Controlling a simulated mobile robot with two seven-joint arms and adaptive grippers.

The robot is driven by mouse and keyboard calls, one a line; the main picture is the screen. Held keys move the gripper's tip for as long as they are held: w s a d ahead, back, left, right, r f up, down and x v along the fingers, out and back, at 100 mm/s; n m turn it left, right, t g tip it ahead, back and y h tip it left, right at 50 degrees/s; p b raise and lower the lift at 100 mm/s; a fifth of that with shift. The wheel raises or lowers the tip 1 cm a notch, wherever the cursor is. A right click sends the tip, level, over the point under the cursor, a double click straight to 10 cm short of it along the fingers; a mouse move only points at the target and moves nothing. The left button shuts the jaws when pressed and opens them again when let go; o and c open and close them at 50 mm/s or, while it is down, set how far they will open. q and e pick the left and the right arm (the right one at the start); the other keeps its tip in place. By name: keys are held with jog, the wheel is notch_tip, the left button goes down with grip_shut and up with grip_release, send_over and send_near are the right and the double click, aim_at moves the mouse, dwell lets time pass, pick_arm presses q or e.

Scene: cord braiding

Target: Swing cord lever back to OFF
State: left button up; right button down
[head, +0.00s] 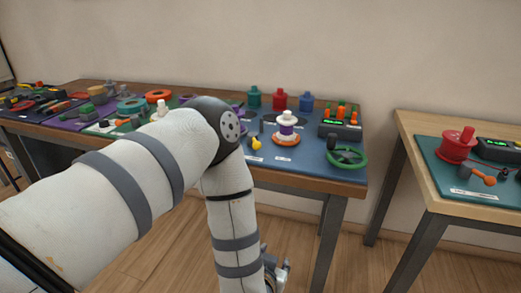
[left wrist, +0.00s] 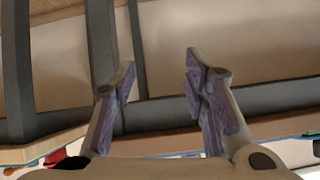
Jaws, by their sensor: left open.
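My left gripper (head: 276,268) hangs low in front of the blue station's table, partly hidden by my own forearm in the head view. In the left wrist view its two fingers (left wrist: 158,78) stand apart with nothing between them. I cannot tell which lever is the cord lever. A small yellow lever (head: 255,143) stands on the blue mat (head: 302,168), and an orange-knobbed lever (head: 484,177) lies on the teal mat (head: 433,170) of the right table. The gripper is apart from both. Label text is too small to read. My right gripper is out of view.
The blue mat also holds a green handwheel (head: 346,156), a white-and-purple spool stack (head: 287,128) and a display box (head: 340,130). A red spool (head: 459,145) stands on the right table. A floor gap (head: 350,265) separates the tables.

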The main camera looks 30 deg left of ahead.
pick_arm(q)
jog(key=w+a+r+n+t+y, duration=0.2)
jog(key=w+a+r+y, duration=0.15)
jog(key=w+r, duration=0.35)
jog(key=n+y+b, duration=0.1)
jog(key=n+y, duration=0.2)
jog(key=y, duration=0.3)
send_near(258, 147)
jog(key=b+x, duration=0.1)
jog(key=x, duration=1)
jog(key=shift+w+a+f, duration=0.1)
jog(key=shift+w+a, duration=0.1)
grip_shut()
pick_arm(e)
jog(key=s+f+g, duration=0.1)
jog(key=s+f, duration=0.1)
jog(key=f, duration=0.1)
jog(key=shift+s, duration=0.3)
